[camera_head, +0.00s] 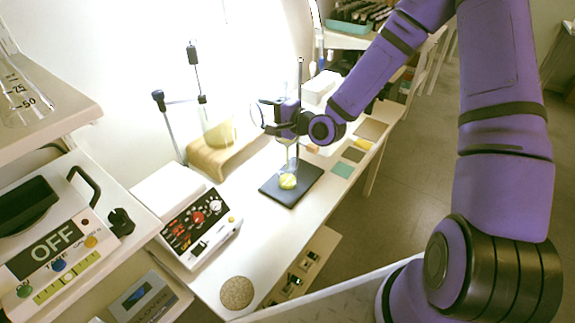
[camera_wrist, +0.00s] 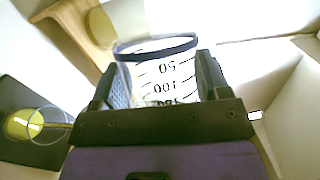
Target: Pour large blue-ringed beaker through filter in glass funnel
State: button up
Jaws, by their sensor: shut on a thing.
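My gripper (camera_wrist: 162,90) is shut on a large glass beaker (camera_wrist: 160,68) with a dark blue ring at its rim and black volume marks. In the head view my gripper (camera_head: 272,118) is above the bench, over the dark stand base, and the held beaker (camera_head: 257,112) shows only faintly and looks tilted. Below it is clear glassware (camera_head: 289,165), which may be the funnel. A vessel with yellow liquid (camera_head: 288,181) stands on the dark base (camera_head: 301,190). In the wrist view the yellow liquid (camera_wrist: 22,124) shows at the left, apart from the beaker. The filter cannot be made out.
A wooden stand (camera_head: 208,158) holding a glass vessel (camera_head: 219,132) is behind and left. A control box (camera_head: 200,222) with knobs is at the front left. A round cork mat (camera_head: 237,292) and colored squares (camera_head: 342,170) lie on the bench.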

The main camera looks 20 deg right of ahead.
aim_at(260, 123)
jog(key=shift+d+f, duration=0.1)
dwell(0.8)
dwell(0.7)
jog(key=shift+s+a+f+n+h, duration=0.1)
jog(key=shift+a+n+h, duration=0.3)
jog(key=shift+n, duration=0.6)
jog(key=shift+a+f, duration=0.1)
jog(key=shift+s+a+f+n+g+h, duration=0.15)
jog(key=shift+a+n+h, duration=0.1)
jog(key=shift+n, duration=0.15)
jog(key=shift+a+f+n+g+h, duration=0.15)
jog(key=shift+n+h, duration=0.1)
jog(key=shift+n, duration=0.15)
jog(key=shift+s+a+f+n+h, duration=0.1)
jog(key=shift+a+f+n+h, duration=0.15)
jog(key=shift+n+h, duration=0.3)
jog(key=shift+a+f+n+h, duration=0.2)
jog(key=shift+n+h, duration=0.15)
jog(key=shift+n, duration=0.3)
